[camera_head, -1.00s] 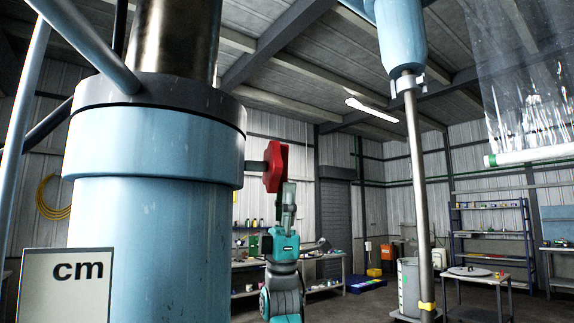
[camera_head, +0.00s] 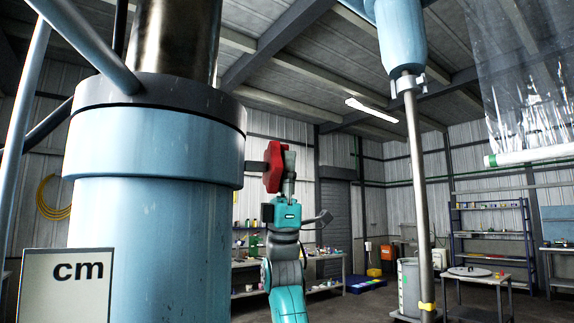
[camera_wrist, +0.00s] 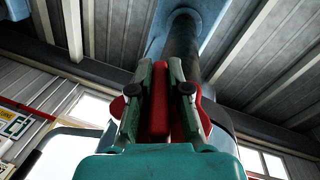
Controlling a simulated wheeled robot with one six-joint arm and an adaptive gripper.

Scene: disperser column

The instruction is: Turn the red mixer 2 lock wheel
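The red lock wheel (camera_head: 273,167) is seen nearly edge-on in the head view, on a short dark shaft at the right side of the blue column. My gripper (camera_head: 289,163) points up at the wheel's right side and overlaps it there. In the wrist view, the two green-grey fingers of my gripper (camera_wrist: 161,80) stand on either side of a red part of the wheel (camera_wrist: 158,108). More red shows outside the right finger. The gap between the fingers is narrow, but I cannot tell whether they press on the wheel.
The big blue column (camera_head: 150,150) stands close on the left, with a "cm" scale plate (camera_head: 66,285) before it. A thin metal shaft (camera_head: 418,190) hangs to the right. Workbenches and a shelf rack (camera_head: 490,220) stand further back. The space right of the arm is open.

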